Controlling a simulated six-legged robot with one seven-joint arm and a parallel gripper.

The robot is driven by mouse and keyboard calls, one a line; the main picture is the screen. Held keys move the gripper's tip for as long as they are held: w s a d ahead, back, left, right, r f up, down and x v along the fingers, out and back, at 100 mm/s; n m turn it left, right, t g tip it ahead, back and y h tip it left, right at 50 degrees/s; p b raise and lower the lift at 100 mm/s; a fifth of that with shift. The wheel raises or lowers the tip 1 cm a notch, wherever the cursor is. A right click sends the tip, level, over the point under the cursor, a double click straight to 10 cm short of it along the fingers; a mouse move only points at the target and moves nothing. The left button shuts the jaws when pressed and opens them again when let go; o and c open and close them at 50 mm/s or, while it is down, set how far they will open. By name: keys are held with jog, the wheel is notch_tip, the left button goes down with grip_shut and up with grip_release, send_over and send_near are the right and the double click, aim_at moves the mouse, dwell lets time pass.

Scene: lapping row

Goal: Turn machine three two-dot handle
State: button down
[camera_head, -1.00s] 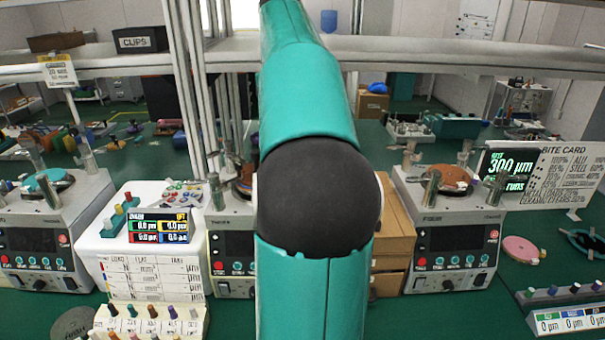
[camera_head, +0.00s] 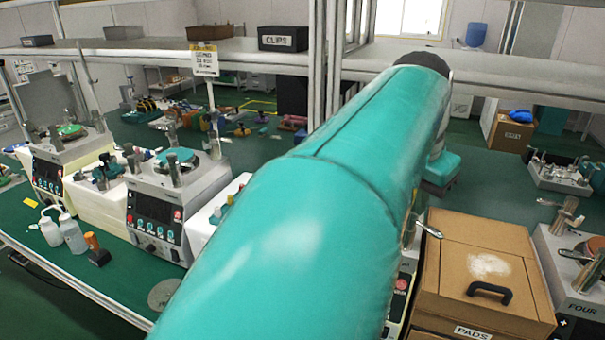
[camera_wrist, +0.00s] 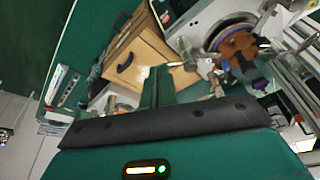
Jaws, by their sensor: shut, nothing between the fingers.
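My gripper (camera_head: 441,172) is at the far end of my teal arm, above and behind the pads box. In the wrist view its fingers (camera_wrist: 159,86) show as one narrow green post, shut and empty. Machine three (camera_head: 398,292) is mostly hidden by my arm in the head view; part of its front with a red button shows. In the wrist view, what appears to be machine three (camera_wrist: 205,22) lies at upper right, with a copper-brown plate (camera_wrist: 238,46) and metal posts. My fingers are apart from it in the picture. No two-dot mark is readable, so I cannot tell which handle has it.
The cardboard pads box (camera_head: 490,255), with a black handle, stands right of machine three. Machine four (camera_head: 578,275) is at the right edge. Another machine (camera_head: 165,205) stands left. A shelf (camera_head: 480,76) and uprights cross behind my arm.

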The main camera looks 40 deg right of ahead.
aim_at(433, 233)
jog(key=d+f, duration=0.6)
jog(key=f, duration=0.3)
jog(key=shift+s+d, duration=0.25)
jog(key=shift+s+d+f+n, duration=0.2)
jog(key=shift+d+n, duration=0.25)
jog(key=shift+n, duration=0.35)
jog(key=shift+d+n+t, duration=0.3)
jog(key=shift+n+t, duration=0.2)
jog(key=shift+n, duration=0.2)
jog(key=shift+s+d+n+t, duration=0.2)
jog(key=shift+d+n, duration=0.3)
jog(key=shift+n, duration=0.35)
jog(key=shift+s+d+n+t, duration=0.1)
jog(key=shift+d+n+t, duration=0.1)
jog(key=shift+d+n, duration=0.45)
jog(key=shift+a+r+n, duration=0.1)
jog(key=shift+a+n, duration=0.05)
jog(key=shift+n, duration=0.15)
